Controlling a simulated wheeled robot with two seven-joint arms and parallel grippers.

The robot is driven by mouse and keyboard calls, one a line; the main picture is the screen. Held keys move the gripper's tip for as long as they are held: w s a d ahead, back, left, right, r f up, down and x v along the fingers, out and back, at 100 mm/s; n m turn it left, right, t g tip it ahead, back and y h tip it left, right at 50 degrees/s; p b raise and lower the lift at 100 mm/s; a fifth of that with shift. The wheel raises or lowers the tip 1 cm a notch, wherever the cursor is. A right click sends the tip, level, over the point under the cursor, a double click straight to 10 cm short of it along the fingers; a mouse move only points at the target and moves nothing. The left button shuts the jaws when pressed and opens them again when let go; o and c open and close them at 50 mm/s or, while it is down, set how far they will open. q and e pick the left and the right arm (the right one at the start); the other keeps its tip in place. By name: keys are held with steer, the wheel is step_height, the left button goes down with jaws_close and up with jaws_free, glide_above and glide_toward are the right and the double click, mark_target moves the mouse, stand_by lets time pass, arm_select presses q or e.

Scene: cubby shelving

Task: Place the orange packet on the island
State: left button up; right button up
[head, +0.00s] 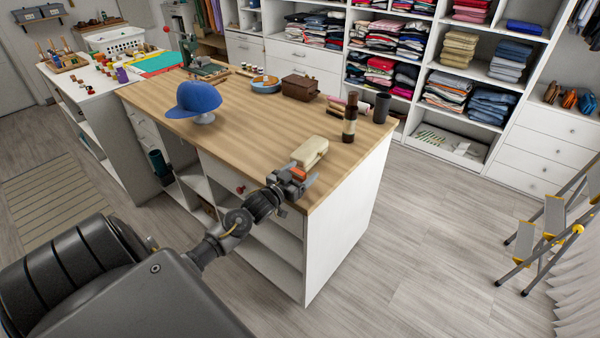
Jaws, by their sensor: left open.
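The island (240,120) has a light wooden top and white sides with open cubbies. A small orange packet (299,173) shows at the island's near corner, right at my left gripper. My left gripper (302,177) is open, with its fingers around or just beside the packet; I cannot tell whether they touch it. The gripper hides part of the packet, and it looks to be at the level of the wooden top. My right gripper is not in view.
Close behind the packet lies a cream-coloured object (310,152). A dark brown bottle-like item (350,118) and a dark cup (381,108) stand farther right. A blue cap (193,98) sits at the left. A step ladder (550,235) stands at the right.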

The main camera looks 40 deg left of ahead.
arm_select(q)
steer(key=shift+r, duration=0.2)
steer(key=s+b, duration=0.1)
steer(key=s, duration=1.1)
steer(key=shift+d+b, duration=0.15)
steer(key=shift+b, duration=0.25)
steer(key=shift+f, duration=0.2)
steer(key=s+d+f+g, duration=0.1)
steer(key=s+f+g, duration=0.25)
steer(key=f, duration=0.85)
steer(key=s+d+f+g+y, duration=0.15)
steer(key=s+f, duration=0.35)
steer(key=f, duration=0.7)
steer(key=s+d+f+g, duration=0.1)
steer(key=s+f+g, duration=0.3)
steer(key=f, duration=0.8)
steer(key=s+d+f+m+g, duration=0.1)
steer(key=s+d+f+g, duration=0.1)
steer(key=s+d+f, duration=0.3)
steer(key=s+d+f+m+g+h, duration=0.1)
steer(key=s+d+f+g, duration=0.2)
steer(key=s, duration=1.1)
steer(key=s+d+f+g+h, duration=0.1)
steer(key=s+d+f+g, duration=0.2)
steer(key=s+d+f, duration=0.4)
step_height(320, 180, down, 3)
steer(key=s, duration=0.3)
steer(key=shift+f+m, duration=0.2)
steer(key=shift+m, duration=0.2)
